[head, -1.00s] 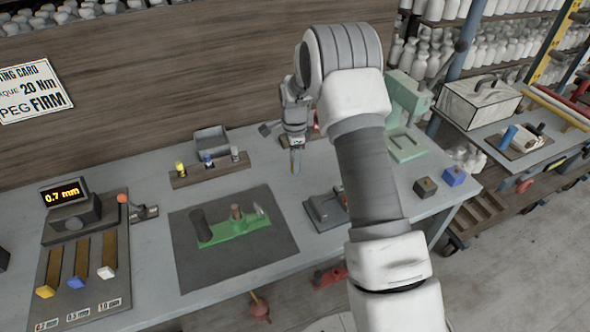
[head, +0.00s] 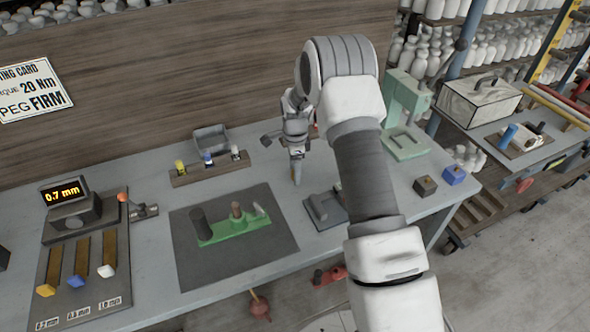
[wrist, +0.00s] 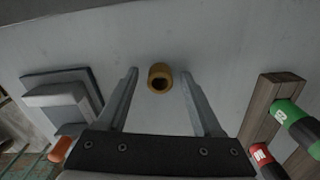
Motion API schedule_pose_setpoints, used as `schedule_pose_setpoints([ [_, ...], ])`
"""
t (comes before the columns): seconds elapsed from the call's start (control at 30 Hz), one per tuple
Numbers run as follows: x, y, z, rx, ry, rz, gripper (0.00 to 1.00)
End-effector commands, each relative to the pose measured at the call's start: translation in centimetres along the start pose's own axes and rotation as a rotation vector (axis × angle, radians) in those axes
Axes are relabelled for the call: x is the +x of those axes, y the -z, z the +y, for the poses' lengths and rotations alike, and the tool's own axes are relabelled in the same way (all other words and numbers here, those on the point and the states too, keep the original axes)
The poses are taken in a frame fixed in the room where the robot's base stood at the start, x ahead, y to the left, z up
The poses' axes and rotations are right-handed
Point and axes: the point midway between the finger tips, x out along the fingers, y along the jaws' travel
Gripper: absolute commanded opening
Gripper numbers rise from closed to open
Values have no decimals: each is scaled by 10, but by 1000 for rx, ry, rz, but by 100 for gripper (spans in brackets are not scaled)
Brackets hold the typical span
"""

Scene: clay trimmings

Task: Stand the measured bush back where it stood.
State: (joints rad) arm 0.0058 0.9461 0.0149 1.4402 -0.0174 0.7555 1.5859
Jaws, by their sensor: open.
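A small brass-coloured bush (wrist: 160,77) shows in the wrist view on the pale grey bench top, its dark bore facing the camera. It lies between the two spread fingers of my gripper (wrist: 160,80), with a gap on each side. In the head view my gripper (head: 297,172) points down over the bench, right of the dark mat. A brownish tip shows there, too small to tell bush from finger. On the mat (head: 270,262) a green fixture (head: 238,231) carries a dark cylinder and a brown post. A display (head: 64,191) reads 0.7 mm.
A wooden rack (head: 180,180) with yellow, blue and white-topped pieces stands behind the mat. A grey block stand (head: 322,208) is close in front of my gripper. A pale green press (head: 405,145) and two small blocks are to the right.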

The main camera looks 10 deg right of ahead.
Motion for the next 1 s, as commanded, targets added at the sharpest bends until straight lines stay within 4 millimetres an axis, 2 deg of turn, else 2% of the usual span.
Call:
schedule_pose_setpoints([
  [0.23, -11, 0, -1, -1, 2, 0, 67],
  [0.6, -88, 0, -1, -1, 5, 0, 67],
  [1.0, -138, 0, 5, -36, 14, -1, 67],
])
